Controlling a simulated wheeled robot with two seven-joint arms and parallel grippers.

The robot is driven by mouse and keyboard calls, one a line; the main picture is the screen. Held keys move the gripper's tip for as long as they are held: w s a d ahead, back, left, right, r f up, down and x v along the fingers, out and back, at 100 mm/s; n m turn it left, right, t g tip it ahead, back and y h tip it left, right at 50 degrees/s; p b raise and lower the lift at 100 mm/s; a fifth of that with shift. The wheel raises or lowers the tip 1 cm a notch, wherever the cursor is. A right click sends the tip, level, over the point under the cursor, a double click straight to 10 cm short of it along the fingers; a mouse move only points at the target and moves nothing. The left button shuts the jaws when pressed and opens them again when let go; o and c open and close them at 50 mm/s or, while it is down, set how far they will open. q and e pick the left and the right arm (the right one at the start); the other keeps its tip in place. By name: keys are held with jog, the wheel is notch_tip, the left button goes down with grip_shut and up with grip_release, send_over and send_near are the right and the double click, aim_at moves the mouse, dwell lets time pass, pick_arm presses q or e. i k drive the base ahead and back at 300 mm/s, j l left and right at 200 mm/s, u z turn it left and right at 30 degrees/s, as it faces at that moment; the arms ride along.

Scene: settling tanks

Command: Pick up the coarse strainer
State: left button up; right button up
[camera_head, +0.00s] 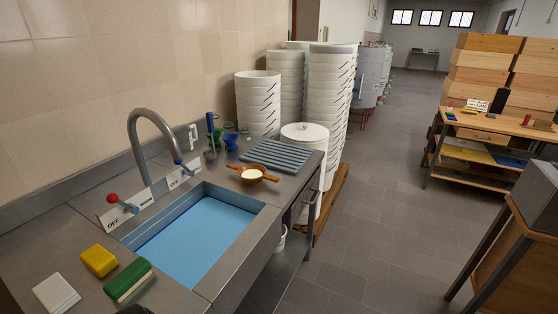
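A sink with blue water (195,240) and a curved tap (150,140) fill the near counter. A yellow sponge (99,260), a green-and-cream block (128,280) and a white block (55,293) lie near left. White bucket stacks (330,100) stand behind.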

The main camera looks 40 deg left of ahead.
aim_at(250, 173)
jog(key=i+u, duration=0.1)
jog(key=i, duration=0.4)
jog(key=i+l, duration=0.1)
jog(key=i, duration=0.4)
jog(key=i+u, duration=0.15)
jog(key=i, duration=0.35)
jog(key=i+l, duration=0.2)
jog(key=i, duration=0.3)
jog(key=i+l+u, duration=0.15)
jog(key=i, duration=0.4)
jog(key=i+l+u, duration=0.1)
jog(key=i, duration=0.4)
jog(key=l, duration=0.05)
